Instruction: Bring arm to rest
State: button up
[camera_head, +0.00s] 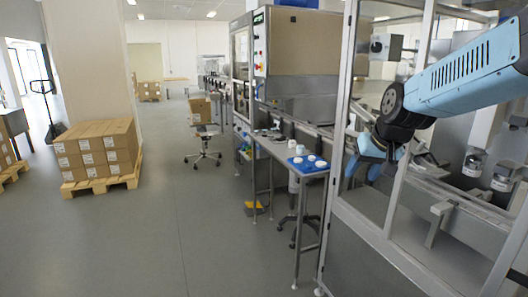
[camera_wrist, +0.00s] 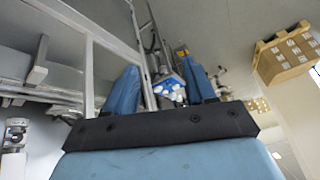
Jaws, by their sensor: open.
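My arm (camera_head: 470,75) reaches in from the upper right of the head view, light blue with a black wrist joint. My gripper (camera_head: 366,164) hangs at its end beside the metal frame of the glazed machine, with its blue fingers pointing down and left. In the wrist view the two blue fingers of the gripper (camera_wrist: 161,78) stand wide apart with nothing held between them. Whether the arm touches the frame I cannot tell.
A narrow metal table (camera_head: 281,151) holds a blue tray (camera_head: 300,168) with white jars. The machine frame (camera_head: 398,190) stands close around the arm. Stacked boxes (camera_head: 97,150) sit on a pallet at left. An office chair (camera_head: 203,150) stands in the aisle; the grey floor (camera_head: 170,230) is clear.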

jog(key=s+a+r+h, duration=0.1)
jog(key=s, duration=1.7)
jog(key=shift+a+r+n, duration=0.15)
jog(key=shift+r+n, duration=0.15)
jog(key=shift+r, duration=0.05)
